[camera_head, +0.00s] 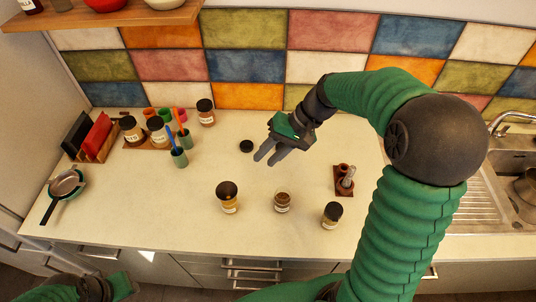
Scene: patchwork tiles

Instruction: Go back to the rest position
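My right gripper (265,160) is above the back middle of the counter (180,215), its two dark fingers pointing down and to the left. The fingers stand slightly apart with nothing visible between them. A black round lid (246,146) lies on the counter just left of the fingertips. My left gripper (128,287) shows only partly at the bottom left, low in front of the counter's edge. Its fingers are too unclear to tell whether it is open or shut.
An open jar (282,202) stands between two dark-lidded jars (228,198) (332,215). A brown stand (344,181) is at right, near the sink (510,170). Jars, cups and a red rack item (97,137) crowd the back left. A shelf (110,18) overhangs top left.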

